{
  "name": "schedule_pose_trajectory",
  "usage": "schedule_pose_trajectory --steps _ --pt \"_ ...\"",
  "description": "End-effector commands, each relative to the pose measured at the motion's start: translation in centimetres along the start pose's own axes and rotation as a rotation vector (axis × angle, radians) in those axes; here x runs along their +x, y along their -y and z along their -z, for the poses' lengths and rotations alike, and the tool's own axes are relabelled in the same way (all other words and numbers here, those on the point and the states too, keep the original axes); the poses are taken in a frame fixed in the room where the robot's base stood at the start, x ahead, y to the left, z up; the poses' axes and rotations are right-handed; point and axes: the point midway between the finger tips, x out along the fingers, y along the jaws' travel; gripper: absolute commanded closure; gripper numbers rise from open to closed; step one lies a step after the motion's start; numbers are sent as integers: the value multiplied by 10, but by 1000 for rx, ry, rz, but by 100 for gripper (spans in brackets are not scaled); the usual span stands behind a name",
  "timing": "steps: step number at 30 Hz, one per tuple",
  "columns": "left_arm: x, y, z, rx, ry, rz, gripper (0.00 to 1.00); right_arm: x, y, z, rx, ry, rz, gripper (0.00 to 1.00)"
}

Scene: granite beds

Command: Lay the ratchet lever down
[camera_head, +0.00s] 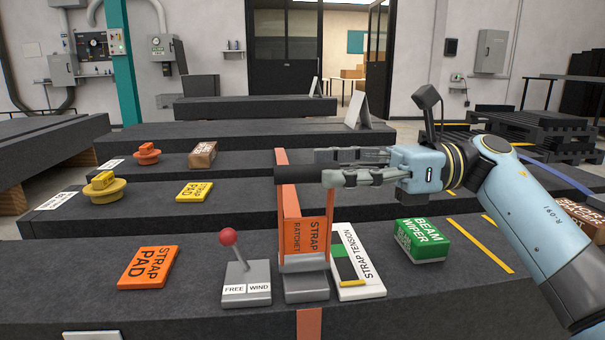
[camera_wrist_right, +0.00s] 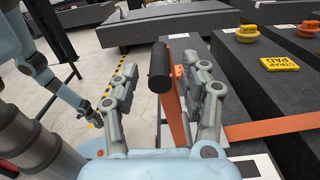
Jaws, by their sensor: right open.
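The orange ratchet lever (camera_head: 283,205) stands upright on its grey ratchet base (camera_head: 305,292), with a black grip bar (camera_head: 297,174) across its top. The lever bears the words STRAP RATCHET. My right gripper (camera_head: 326,168) reaches in from the right at the height of the grip bar. It is open. In the right wrist view the grip bar (camera_wrist_right: 160,68) lies between the two spread fingers, with a gap visible on both sides.
A red-knobbed FREE/WIND lever (camera_head: 246,282) stands left of the ratchet. A strap tension gauge (camera_head: 358,262) and a green beam wiper (camera_head: 422,240) are on its right. An orange strap pad (camera_head: 148,267) lies at the left. The granite between pad and knob is clear.

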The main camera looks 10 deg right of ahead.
Motion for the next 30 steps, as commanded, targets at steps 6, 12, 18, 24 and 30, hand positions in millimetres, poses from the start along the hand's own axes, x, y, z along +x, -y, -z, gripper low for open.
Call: schedule_pose_trajectory --steps 6,12,18,24,30 --pt "0 0 0 0 0 0 100 34 0 0 2 3 -1 54" --pt "0 0 -1 0 1 0 100 43 0 1 3 1 0 54" --pt "0 0 -1 0 1 0 100 43 0 1 3 0 0 54" --pt "0 0 -1 0 1 0 100 43 0 1 3 0 0 79" --pt "0 0 -1 0 1 0 100 43 0 1 3 0 0 100"
